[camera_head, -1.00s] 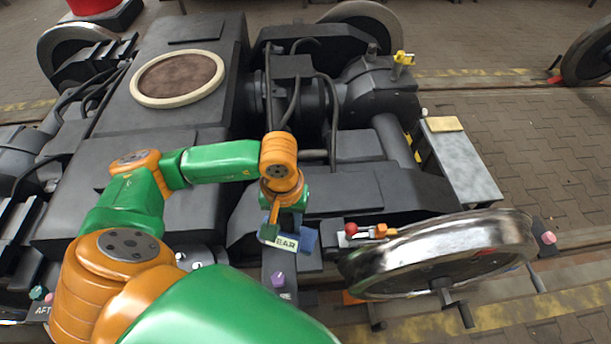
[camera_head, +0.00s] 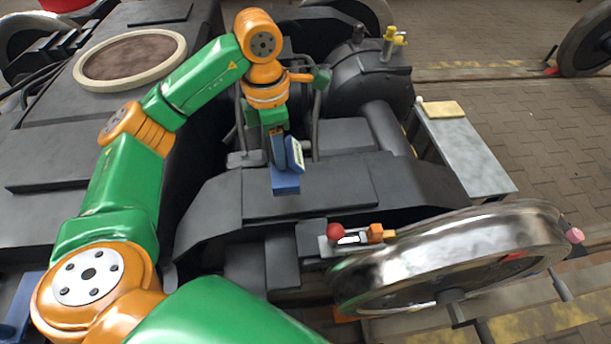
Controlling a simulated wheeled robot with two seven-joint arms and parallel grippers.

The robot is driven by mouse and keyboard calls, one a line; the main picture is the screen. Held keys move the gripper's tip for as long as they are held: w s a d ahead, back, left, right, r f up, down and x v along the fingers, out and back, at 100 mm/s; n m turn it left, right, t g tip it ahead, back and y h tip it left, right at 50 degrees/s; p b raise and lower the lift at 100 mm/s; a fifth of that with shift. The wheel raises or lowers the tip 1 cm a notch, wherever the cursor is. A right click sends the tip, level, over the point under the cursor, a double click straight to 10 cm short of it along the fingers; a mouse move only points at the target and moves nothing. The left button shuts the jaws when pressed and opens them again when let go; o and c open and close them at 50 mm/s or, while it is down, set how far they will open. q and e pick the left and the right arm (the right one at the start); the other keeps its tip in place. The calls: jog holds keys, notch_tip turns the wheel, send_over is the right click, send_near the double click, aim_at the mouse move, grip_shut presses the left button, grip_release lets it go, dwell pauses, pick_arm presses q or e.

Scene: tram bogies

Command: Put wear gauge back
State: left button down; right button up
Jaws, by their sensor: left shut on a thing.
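My left gripper (camera_head: 276,146) is shut on a blue piece with a pale label, which I take to be the wear gauge (camera_head: 287,182). It hangs below the fingers in front of the dark bogie frame (camera_head: 330,190). The label is seen nearly edge-on and cannot be read now. The fingers hide part of the piece. Whether it touches the frame below I cannot tell. My right gripper is not in view.
A shiny wheel (camera_head: 450,250) stands at the lower right; a small part with a red ball (camera_head: 335,231) and orange block (camera_head: 375,233) is by its upper left edge. A grey bench (camera_head: 465,150) bears a yellow pad (camera_head: 443,109). A yellow fitting (camera_head: 392,42) stands behind.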

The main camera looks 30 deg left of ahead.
pick_arm(q)
jog(key=w+d+f, duration=0.1)
jog(key=f, duration=0.2)
jog(key=w+d+f, duration=0.1)
jog(key=w+f, duration=0.1)
jog(key=w+d+f, duration=0.1)
jog(key=f, duration=0.2)
jog(key=shift+w+d+f+b, duration=0.1)
jog(key=shift+w+f+b, duration=0.2)
jog(key=shift+w+f, duration=0.1)
jog(key=shift+f, duration=0.35)
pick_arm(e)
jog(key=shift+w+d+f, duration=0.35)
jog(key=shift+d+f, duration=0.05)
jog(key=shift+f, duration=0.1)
pick_arm(q)
jog(key=c, duration=0.5)
grip_release()
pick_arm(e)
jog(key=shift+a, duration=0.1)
